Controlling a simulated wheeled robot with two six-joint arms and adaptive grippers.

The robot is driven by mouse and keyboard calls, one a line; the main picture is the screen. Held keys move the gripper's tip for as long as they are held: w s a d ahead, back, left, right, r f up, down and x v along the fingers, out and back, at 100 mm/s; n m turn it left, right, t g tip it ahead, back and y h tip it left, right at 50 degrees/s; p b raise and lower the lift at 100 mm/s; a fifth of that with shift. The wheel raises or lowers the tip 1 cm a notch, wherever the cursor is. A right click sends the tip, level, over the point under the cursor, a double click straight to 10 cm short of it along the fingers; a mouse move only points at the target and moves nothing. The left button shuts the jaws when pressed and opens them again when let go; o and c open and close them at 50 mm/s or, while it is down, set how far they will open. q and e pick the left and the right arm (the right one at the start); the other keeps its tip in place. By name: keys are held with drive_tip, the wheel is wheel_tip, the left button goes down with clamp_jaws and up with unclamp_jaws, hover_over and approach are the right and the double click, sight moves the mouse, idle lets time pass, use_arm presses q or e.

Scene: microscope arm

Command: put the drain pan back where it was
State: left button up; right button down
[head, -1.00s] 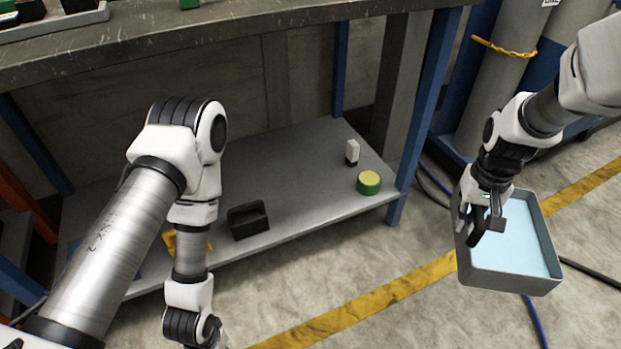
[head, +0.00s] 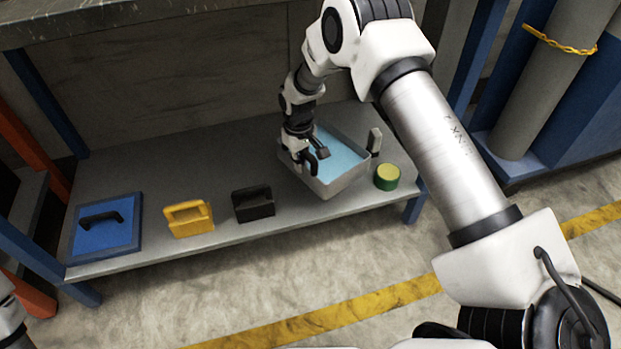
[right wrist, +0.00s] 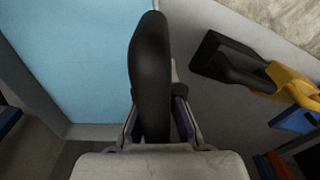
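The drain pan (head: 343,186) is a grey rectangular tray with a light blue inside. It is over the right part of the bench's lower shelf (head: 235,236), between a black handled block and a green and yellow round tin. I cannot tell whether its base touches the shelf. My right gripper (head: 308,162) is shut on the pan's left wall. In the right wrist view a dark finger (right wrist: 150,80) stands over the wall beside the blue inside of the pan (right wrist: 70,55). The other finger is mostly hidden. My left gripper is out of view.
The shelf also holds a blue panel with a handle (head: 104,228), a yellow handled block (head: 188,218), the black block (head: 253,204), the tin (head: 387,177) and a small white and black item (head: 375,140) close to the pan. The benchtop (head: 130,18) overhangs above.

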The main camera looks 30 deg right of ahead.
sight(302, 180)
wheel_tip(302, 180, down, 10)
drive_tip(key=b, duration=0.5)
drive_tip(key=shift+d, duration=0.1)
drive_tip(key=shift+r, duration=0.15)
drive_tip(key=c, duration=1.3)
unclamp_jaws()
wheel_tip(302, 180, up, 8)
drive_tip(key=p, duration=0.4)
drive_tip(key=shift+f, duration=0.25)
